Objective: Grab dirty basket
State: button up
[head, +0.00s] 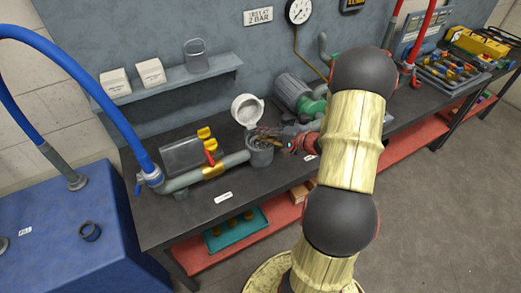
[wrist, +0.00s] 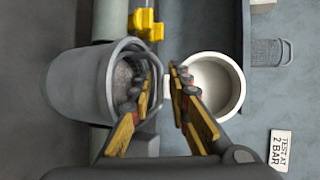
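A grey round strainer pot (head: 261,155) is set at the right end of a pipe on the dark bench. In the wrist view the pot (wrist: 72,90) fills the left, with a dark speckled interior, which appears to be the dirty basket (wrist: 122,80); a curved bail or rim edge shows around it. My gripper (wrist: 161,72) is open and empty. One finger overlaps the pot's opening and the other overlaps a round white lid or cup (wrist: 215,82). Whether a finger touches the rim cannot be told. In the head view my gripper (head: 278,138) partly hides the pot's top.
A clean-looking mesh basket (head: 196,56) stands on the wall shelf (head: 200,72) beside white boxes (head: 150,72). Yellow handles (head: 205,133) and a pipe (head: 235,160) lie left of the pot. A green-grey motor (head: 300,95) stands close behind the gripper.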

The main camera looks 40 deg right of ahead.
grip_shut()
dwell(0.8)
